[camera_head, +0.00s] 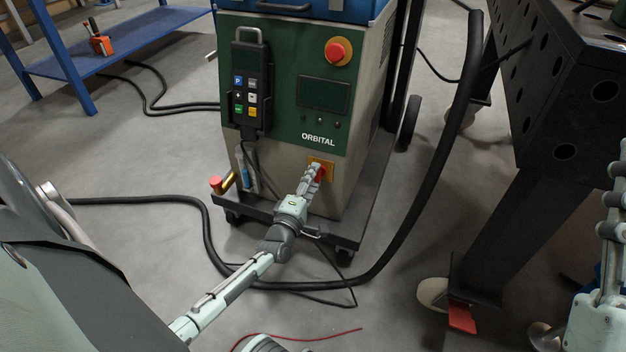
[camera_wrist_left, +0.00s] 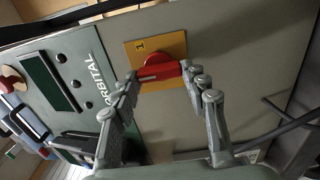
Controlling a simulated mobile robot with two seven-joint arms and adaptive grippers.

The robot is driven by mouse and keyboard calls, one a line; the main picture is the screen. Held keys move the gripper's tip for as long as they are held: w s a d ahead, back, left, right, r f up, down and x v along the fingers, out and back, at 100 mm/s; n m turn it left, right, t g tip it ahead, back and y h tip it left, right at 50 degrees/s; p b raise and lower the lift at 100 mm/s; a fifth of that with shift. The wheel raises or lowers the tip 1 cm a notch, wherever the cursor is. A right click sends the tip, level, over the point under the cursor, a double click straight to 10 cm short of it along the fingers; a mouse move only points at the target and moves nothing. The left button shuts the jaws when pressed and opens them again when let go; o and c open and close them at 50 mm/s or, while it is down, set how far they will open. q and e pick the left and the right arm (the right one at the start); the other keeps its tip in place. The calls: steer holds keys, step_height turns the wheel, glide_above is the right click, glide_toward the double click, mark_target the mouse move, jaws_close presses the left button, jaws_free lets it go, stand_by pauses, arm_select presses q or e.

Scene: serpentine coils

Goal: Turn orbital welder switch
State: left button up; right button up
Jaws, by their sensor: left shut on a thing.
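The orbital welder (camera_head: 284,100) is a green and beige cabinet marked ORBITAL. Its rotary switch (camera_wrist_left: 160,72) has a red handle on a yellow plate (camera_wrist_left: 163,47) low on the front panel; a "1" shows on the plate. The plate also shows in the head view (camera_head: 327,162), where my gripper partly covers the handle. My left gripper (camera_wrist_left: 159,76) is shut on the red handle, with a fingertip at each end of it. In the head view the left arm reaches to the panel from below. My right gripper (camera_head: 610,245) is at the right edge, partly cut off, away from the welder.
A red emergency button (camera_head: 338,51) and a control pendant (camera_head: 250,88) are higher on the panel. A thick black hose (camera_head: 425,190) curves around the wheeled cart's right side. A dark perforated table (camera_head: 545,100) stands right, a blue shelf (camera_head: 130,38) back left.

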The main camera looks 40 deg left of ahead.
arm_select(q)
steer(key=o, duration=1.1)
steer(key=shift+o, duration=0.3)
steer(key=v, duration=1.2)
